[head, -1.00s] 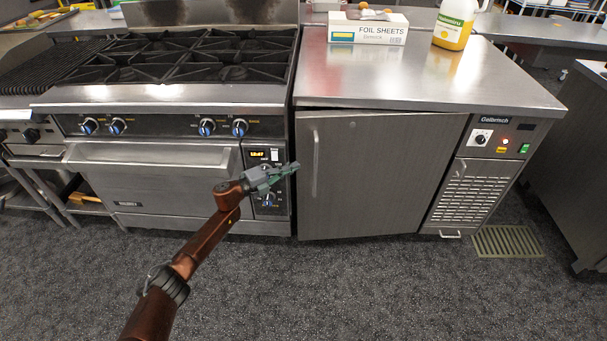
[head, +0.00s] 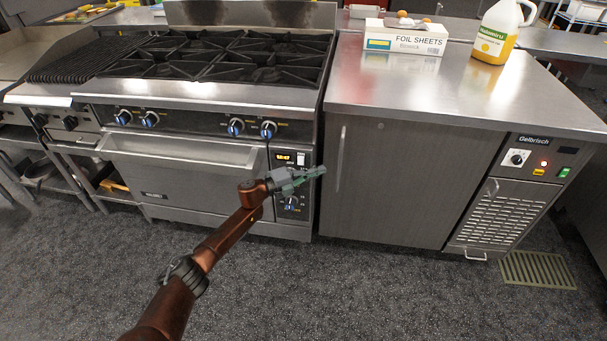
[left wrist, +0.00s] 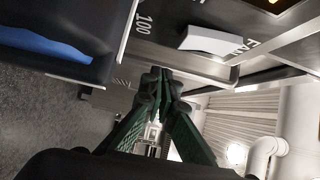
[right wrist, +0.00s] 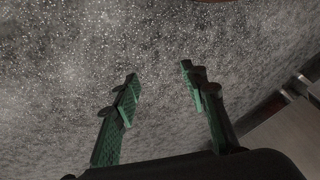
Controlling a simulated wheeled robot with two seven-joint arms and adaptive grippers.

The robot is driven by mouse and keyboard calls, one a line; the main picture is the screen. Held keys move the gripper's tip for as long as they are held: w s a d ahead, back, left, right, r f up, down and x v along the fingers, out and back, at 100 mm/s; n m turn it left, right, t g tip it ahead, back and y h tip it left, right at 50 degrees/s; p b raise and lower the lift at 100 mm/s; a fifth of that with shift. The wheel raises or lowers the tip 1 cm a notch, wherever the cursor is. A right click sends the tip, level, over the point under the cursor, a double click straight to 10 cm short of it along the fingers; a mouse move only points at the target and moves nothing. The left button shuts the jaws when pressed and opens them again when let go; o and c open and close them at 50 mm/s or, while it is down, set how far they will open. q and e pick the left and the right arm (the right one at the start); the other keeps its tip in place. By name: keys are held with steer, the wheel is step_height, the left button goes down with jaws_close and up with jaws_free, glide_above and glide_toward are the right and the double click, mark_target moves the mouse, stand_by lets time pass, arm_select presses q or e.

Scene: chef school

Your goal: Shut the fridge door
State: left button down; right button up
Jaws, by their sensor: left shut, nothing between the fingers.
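The fridge door (head: 405,190) is a flat grey panel with an upright pale handle (head: 340,160) near its left edge, under the steel counter in the head view. It looks flush with the fridge front, with no clear gap along its top edge. My left gripper (head: 322,170) is shut and empty. Its tips are at the door's left edge, just left of the handle; I cannot tell if they touch. Its closed fingers (left wrist: 160,82) also show in the left wrist view. My right gripper (right wrist: 160,75) is open and empty above the floor in the right wrist view.
The stove and oven (head: 190,165) stand directly left of the fridge. A foil sheets box (head: 405,42) and an oil jug (head: 497,35) stand on the counter (head: 450,85). A control panel with a vent (head: 503,215) is right of the door.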

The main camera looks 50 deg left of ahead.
arm_select(q)
steer(key=p+v, duration=0.5)
steer(key=v, duration=0.6)
steer(key=shift+a, duration=0.35)
arm_select(e)
steer(key=s+d+r+g+h, duration=0.2)
steer(key=s+d+r+g, duration=0.2)
steer(key=s+r, duration=0.5)
steer(key=shift+d, duration=1.3)
arm_select(q)
steer(key=shift+s+r, duration=0.1)
